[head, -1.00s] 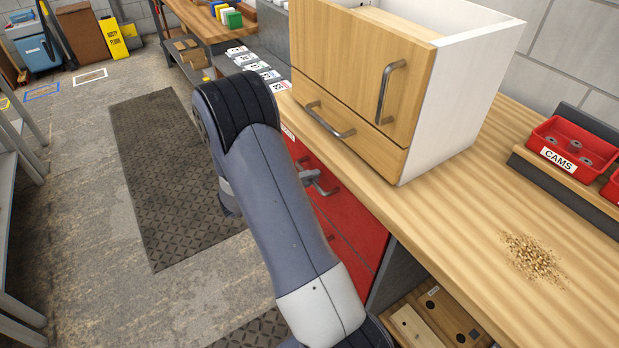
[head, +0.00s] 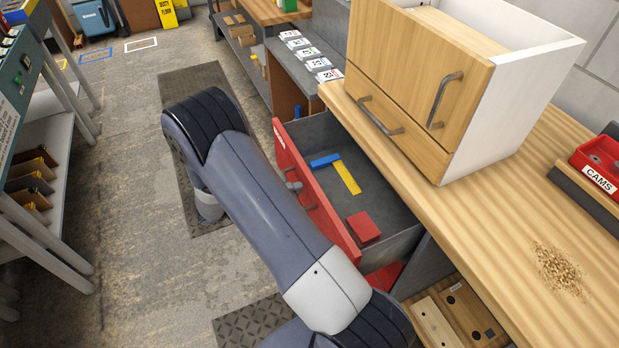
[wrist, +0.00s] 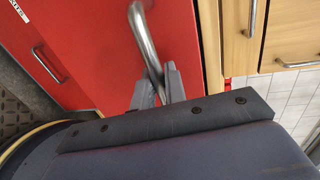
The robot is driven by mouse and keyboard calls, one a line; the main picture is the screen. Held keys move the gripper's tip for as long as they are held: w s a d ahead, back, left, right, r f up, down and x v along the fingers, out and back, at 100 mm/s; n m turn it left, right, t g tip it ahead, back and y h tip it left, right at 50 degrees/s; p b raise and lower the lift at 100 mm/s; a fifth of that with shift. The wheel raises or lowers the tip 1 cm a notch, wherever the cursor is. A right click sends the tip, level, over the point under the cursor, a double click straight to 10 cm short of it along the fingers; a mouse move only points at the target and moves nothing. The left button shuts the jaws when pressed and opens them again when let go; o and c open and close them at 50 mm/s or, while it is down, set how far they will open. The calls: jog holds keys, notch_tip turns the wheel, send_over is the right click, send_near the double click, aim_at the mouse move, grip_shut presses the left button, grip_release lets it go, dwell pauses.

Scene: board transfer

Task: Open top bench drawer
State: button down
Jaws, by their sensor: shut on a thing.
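The top bench drawer (head: 352,192) is pulled out from under the wooden bench top, and its grey inside shows in the head view. Its red front (head: 297,172) faces left, toward my arm. My gripper (wrist: 158,90) is shut on the metal bar handle (wrist: 145,40) of the red front in the wrist view. In the head view my arm hides most of the gripper. Inside the drawer lie a blue block (head: 325,160), a yellow strip (head: 347,178) and a red block (head: 363,227).
A wooden cabinet (head: 405,80) with handles stands on the bench top (head: 500,205). A red CAMS bin (head: 598,165) and a pile of crumbs (head: 558,270) are to the right. A shelf rack (head: 40,150) stands at the left. Floor between is open.

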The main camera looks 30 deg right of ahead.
jog(key=a, duration=0.8)
jog(key=shift+w+p, duration=0.2)
jog(key=shift+p, duration=0.2)
jog(key=c, duration=1.6)
grip_release()
jog(key=shift+o, duration=0.2)
jog(key=a+r+b, duration=0.1)
jog(key=a+r, duration=0.1)
jog(key=a, duration=0.8)
jog(key=shift+w+a, duration=0.3)
jog(key=shift+d, duration=0.1)
jog(key=d+f, duration=0.2)
jog(key=d, duration=0.9)
jog(key=shift+s+p, duration=0.3)
jog(key=shift+p, duration=0.15)
